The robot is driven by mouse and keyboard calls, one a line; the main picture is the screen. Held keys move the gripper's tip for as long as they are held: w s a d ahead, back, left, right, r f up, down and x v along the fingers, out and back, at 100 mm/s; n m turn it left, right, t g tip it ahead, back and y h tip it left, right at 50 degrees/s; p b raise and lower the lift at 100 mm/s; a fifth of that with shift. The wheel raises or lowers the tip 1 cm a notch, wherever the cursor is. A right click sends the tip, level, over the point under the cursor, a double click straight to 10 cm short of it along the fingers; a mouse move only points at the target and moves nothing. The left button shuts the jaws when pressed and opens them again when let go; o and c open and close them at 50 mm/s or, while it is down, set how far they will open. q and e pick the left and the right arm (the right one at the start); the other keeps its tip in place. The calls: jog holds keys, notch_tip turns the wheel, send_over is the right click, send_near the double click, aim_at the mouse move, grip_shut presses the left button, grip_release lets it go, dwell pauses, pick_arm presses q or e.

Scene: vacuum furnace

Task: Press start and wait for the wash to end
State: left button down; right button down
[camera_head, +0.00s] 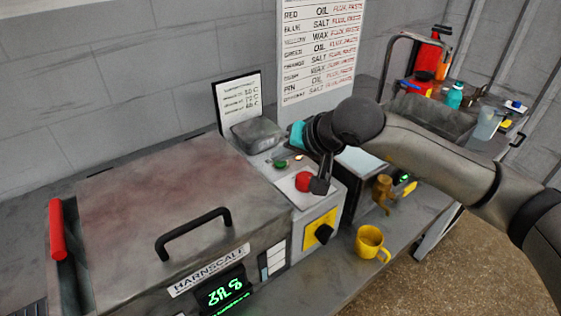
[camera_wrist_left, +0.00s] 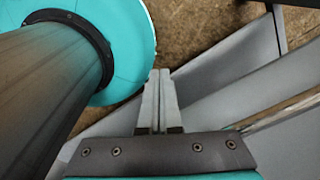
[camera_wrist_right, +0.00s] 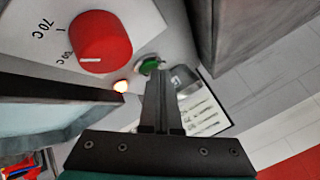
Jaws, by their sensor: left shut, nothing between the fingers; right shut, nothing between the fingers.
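The washer is a grey box (camera_head: 160,210) labelled HARNSCALE, with its lid down and a lit green display (camera_head: 223,292). Its control panel carries a green button (camera_head: 280,164), a small glowing lamp (camera_head: 298,157) and a red knob (camera_head: 303,181). My right gripper (camera_head: 321,184) is shut and empty over this panel. In the right wrist view its fingertips (camera_wrist_right: 160,70) overlap the green button (camera_wrist_right: 150,65), beside the lit lamp (camera_wrist_right: 121,86) and the red knob (camera_wrist_right: 100,42); contact cannot be told. My left gripper (camera_wrist_left: 160,76) is shut and empty, outside the head view.
A black rotary switch on a yellow plate (camera_head: 320,230) is on the panel's front. A yellow mug (camera_head: 370,241) stands on the bench to the right. A wall chart (camera_head: 320,50) and a small temperature card (camera_head: 239,100) stand behind. Bottles and tools crowd the far right.

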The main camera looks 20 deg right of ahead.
aim_at(282, 165)
dwell(0.4)
jog(key=shift+r+p, duration=0.4)
jog(key=shift+r, duration=0.45)
jog(key=shift+r+p, duration=1.3)
jog(key=shift+r, duration=1.2)
jog(key=shift+s, duration=0.1)
